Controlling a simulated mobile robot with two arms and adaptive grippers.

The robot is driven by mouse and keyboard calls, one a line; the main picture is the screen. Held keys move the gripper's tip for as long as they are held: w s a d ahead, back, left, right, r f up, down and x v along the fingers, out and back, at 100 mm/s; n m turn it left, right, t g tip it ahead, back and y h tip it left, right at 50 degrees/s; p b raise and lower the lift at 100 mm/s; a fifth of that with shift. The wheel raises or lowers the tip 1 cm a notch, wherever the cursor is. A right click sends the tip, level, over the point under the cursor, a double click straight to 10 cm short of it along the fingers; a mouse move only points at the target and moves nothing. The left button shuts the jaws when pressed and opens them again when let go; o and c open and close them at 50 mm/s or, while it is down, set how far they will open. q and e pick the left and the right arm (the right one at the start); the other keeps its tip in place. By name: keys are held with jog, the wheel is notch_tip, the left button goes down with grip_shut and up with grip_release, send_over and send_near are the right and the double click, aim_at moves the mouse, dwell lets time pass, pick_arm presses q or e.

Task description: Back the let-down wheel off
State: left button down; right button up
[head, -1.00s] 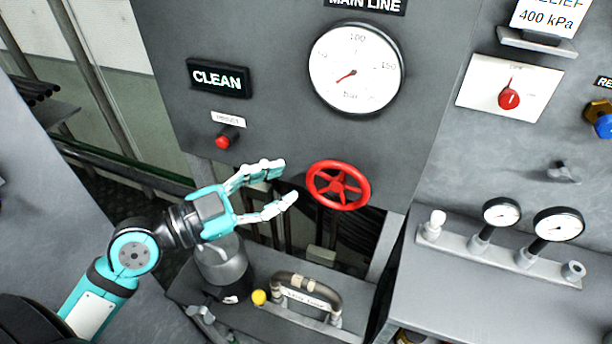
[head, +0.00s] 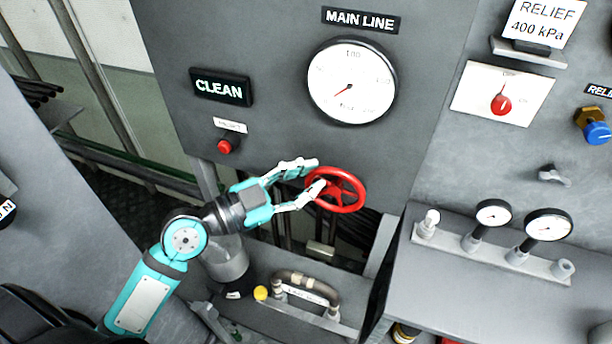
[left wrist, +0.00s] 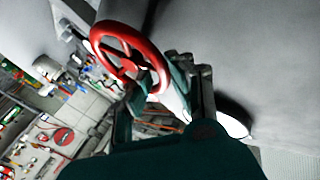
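The red spoked handwheel (head: 341,188) stands out from the grey panel below the main line gauge (head: 350,82). My left gripper (head: 318,173) is at the wheel's left side, its two fingers apart, one near the upper-left rim and one over the left rim. I cannot tell whether they touch it. In the left wrist view the wheel (left wrist: 130,62) is close ahead, its rim beside the fingers (left wrist: 170,85). The gauge needle points to the lower left. My right gripper is not in view.
A CLEAN sign (head: 221,87) and a red button (head: 226,145) are left of the gauge. A curved handle (head: 306,288) and a yellow knob (head: 261,293) are below the wheel. A ledge with small gauges (head: 493,213) juts out at the right.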

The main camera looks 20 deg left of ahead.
pick_arm(q)
jog(key=shift+a+r, duration=0.15)
jog(key=shift+a, duration=0.05)
dwell(0.6)
jog(key=shift+b, duration=0.5)
jog(key=shift+f+n+b, duration=0.2)
jog(key=shift+n+b, duration=0.1)
jog(key=shift+b, duration=0.1)
jog(key=d+f+n+t+y+b, duration=0.1)
jog(key=n+y+b, duration=0.4)
jog(key=n, duration=0.5)
jog(key=d+f+n+t+y+b, duration=0.1)
jog(key=f+n+t+y+b, duration=0.3)
jog(key=n, duration=0.6)
jog(key=d+f+n+t+y+b, duration=0.1)
jog(key=f+n+t+y+b, duration=0.2)
jog(key=n+t+y+b, duration=0.2)
jog(key=shift+n+t+y+b, duration=0.3)
jog(key=shift+n+t+b, duration=0.4)
jog(key=shift+n+b, duration=1.35)
jog(key=shift+d+f+n+y+p, duration=0.15)
jog(key=shift+n+y+p, duration=0.2)
jog(key=shift+n, duration=0.4)
